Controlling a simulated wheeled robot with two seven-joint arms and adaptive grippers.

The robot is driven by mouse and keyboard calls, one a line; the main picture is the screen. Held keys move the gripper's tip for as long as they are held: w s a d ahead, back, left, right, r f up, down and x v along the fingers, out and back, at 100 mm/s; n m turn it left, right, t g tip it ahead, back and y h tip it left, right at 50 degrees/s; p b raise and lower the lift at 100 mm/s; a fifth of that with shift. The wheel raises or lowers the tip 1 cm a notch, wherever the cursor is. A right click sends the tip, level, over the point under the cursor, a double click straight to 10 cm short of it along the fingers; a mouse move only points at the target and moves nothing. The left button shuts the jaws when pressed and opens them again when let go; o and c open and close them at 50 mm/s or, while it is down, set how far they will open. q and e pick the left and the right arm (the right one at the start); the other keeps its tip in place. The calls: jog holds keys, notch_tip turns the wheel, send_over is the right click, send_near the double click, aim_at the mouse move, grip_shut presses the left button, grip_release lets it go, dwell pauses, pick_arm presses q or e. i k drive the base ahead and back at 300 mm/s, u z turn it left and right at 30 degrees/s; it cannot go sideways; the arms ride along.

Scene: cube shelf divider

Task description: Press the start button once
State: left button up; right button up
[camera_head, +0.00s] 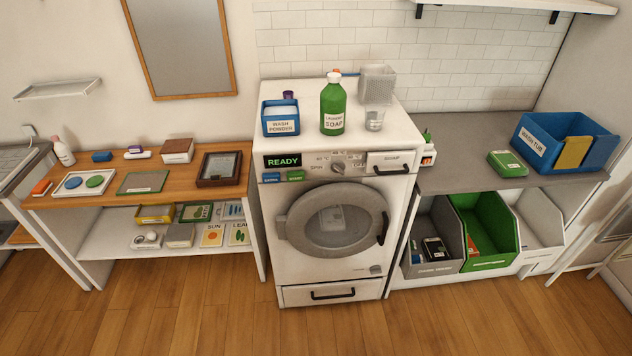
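A white washing machine (290,280) stands in the middle of the head view. Its display (283,161) reads READY in green. Below the display are a blue button (271,177) and, just to its right, a green button (296,176) whose small lettering looks like START. A round dial (338,168) is right of the display, and the soap drawer (389,163) is at the far right of the panel. The round door (334,218) looks shut. Neither of my grippers is in view.
On the machine stand a wash powder box (281,118), a green soap bottle (333,106), a clear cup (375,121) and a grey basket (377,84). A wooden shelf (120,199) is at left; a grey counter (470,178) is at right. The floor in front is clear.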

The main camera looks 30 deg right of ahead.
aim_at(294, 176)
jog(key=z, duration=0.75)
jog(key=i, duration=0.35)
jog(key=z, duration=0.05)
